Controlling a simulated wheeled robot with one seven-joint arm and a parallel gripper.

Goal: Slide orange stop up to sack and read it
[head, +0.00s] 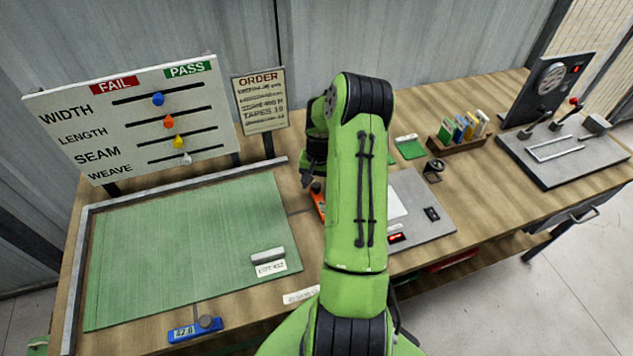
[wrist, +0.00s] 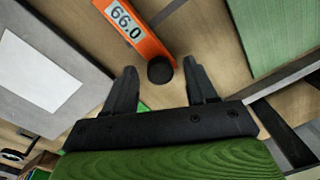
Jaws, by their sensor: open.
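The orange stop (head: 318,201) lies on the bench just right of the green sack, partly hidden by my arm. In the wrist view the orange stop (wrist: 138,28) shows a readout of 66.0 and a dark round knob (wrist: 160,70). My gripper (wrist: 160,72) is open, with its fingertips on either side of the knob; I cannot tell whether they touch it. My gripper (head: 309,182) also shows at the stop's far end in the head view. The green sack (head: 180,245) lies flat, and its edge (wrist: 280,35) is apart from the stop, with bare wood between.
A blue stop (head: 195,329) reading 42.0 sits at the sack's near edge. A grey block (head: 268,255) and lot card lie on the sack. A FAIL/PASS board (head: 130,115) with coloured sliders and an order sign (head: 260,101) stand behind. A grey scale plate (head: 425,215) is right of my arm.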

